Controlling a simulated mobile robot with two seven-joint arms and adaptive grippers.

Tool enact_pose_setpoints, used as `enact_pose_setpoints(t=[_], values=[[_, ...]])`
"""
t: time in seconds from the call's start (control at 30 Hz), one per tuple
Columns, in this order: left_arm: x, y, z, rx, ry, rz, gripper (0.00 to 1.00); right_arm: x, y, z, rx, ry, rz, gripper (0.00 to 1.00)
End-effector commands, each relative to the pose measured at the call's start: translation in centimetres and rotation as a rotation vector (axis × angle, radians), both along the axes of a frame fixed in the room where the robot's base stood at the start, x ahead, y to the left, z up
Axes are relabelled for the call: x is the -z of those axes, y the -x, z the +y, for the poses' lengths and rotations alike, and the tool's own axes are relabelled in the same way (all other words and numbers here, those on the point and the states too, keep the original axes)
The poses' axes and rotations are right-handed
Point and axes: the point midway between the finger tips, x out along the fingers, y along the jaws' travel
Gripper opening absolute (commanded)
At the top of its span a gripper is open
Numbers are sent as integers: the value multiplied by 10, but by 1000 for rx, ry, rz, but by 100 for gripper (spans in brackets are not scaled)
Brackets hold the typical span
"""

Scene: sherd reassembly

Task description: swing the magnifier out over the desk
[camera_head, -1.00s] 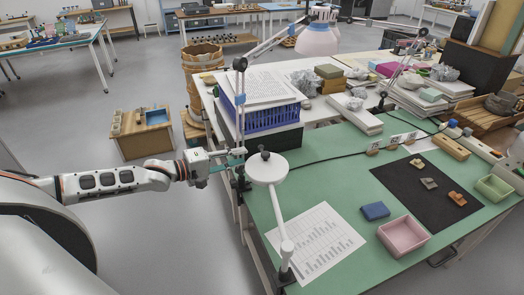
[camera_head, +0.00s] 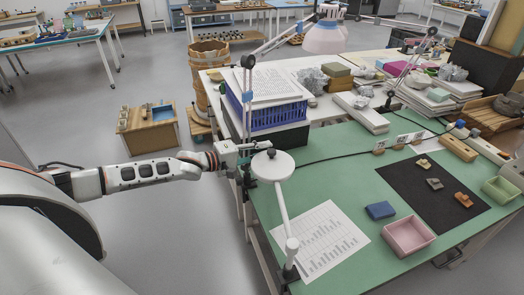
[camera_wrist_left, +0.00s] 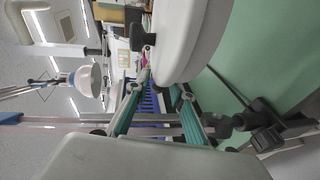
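The magnifier has a round white head (camera_head: 281,169) with a dark knob on top. A white arm joins it to a dark clamp at the desk's near edge. The head is over the left edge of the green desk (camera_head: 345,150). My left gripper (camera_head: 248,151) is beside the head on its left, partly hidden by a lamp post. My right gripper is not in view.
A thin lamp post (camera_head: 247,110) stands close to my left gripper. A blue crate (camera_head: 275,118) with papers sits behind. A printed sheet (camera_head: 320,240), a blue box (camera_head: 380,210), a pink tray (camera_head: 409,235) and a black mat (camera_head: 425,205) with sherds lie on the desk.

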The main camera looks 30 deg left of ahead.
Motion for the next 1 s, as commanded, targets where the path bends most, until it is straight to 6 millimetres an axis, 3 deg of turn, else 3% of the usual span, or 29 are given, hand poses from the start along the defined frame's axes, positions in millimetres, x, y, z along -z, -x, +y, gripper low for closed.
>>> enact_pose_setpoints(t=[0.1,0.37,0.7,1.0], values=[[0,0,0,0,0,0,0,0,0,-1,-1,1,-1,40],[0,-2,-3,7,1,-1,0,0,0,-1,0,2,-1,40],[1,-19,-30,92,6,-1,0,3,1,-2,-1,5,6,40],[1,-26,-39,133,0,1,0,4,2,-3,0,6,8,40]])
